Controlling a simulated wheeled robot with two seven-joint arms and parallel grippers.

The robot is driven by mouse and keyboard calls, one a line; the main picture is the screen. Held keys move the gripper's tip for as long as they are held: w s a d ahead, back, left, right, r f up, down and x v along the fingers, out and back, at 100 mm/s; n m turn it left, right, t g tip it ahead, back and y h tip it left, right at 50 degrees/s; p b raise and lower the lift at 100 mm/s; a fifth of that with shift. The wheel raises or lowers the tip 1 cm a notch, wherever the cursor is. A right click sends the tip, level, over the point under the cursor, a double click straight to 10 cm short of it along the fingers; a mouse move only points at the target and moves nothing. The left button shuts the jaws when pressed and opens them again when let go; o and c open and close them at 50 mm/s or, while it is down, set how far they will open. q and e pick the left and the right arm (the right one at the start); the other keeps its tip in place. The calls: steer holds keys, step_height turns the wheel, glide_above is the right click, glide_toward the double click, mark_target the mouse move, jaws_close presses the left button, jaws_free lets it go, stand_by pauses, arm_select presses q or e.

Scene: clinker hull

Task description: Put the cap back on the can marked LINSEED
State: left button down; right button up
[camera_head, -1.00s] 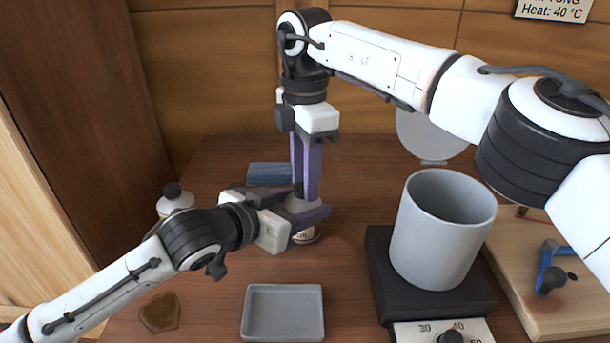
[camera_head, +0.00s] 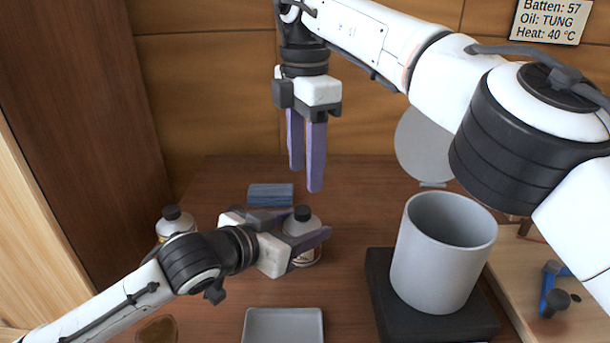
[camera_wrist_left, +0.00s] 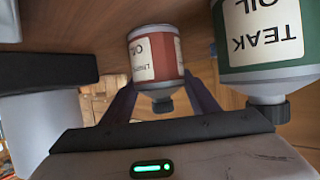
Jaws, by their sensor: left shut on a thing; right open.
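The linseed can (camera_wrist_left: 157,57) shows upside down in the left wrist view, with a red and cream label. In the head view the can (camera_head: 303,224) stands upright on the table, partly hidden by my left gripper (camera_head: 309,241), which is shut around its body. A black cap (camera_head: 302,213) sits on top of its neck; it also shows in the left wrist view (camera_wrist_left: 162,104). I cannot tell how tightly it is seated. My right gripper (camera_head: 306,178) is open and empty, pointing down above the can, clear of the cap.
A TEAK OIL can (camera_wrist_left: 265,45) with a black cap is close by in the left wrist view. Another capped can (camera_head: 174,224) stands at left. A blue block (camera_head: 270,195) lies behind. A grey pot (camera_head: 440,255) stands on a black heater (camera_head: 385,300) at right; a grey tray (camera_head: 283,325) lies in front.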

arm_select(q)
steer(key=shift+f, duration=0.1)
steer(key=c, duration=0.6)
jaws_free()
steer(key=v, duration=1)
steer(key=shift+s, duration=0.15)
steer(key=shift+r, duration=0.25)
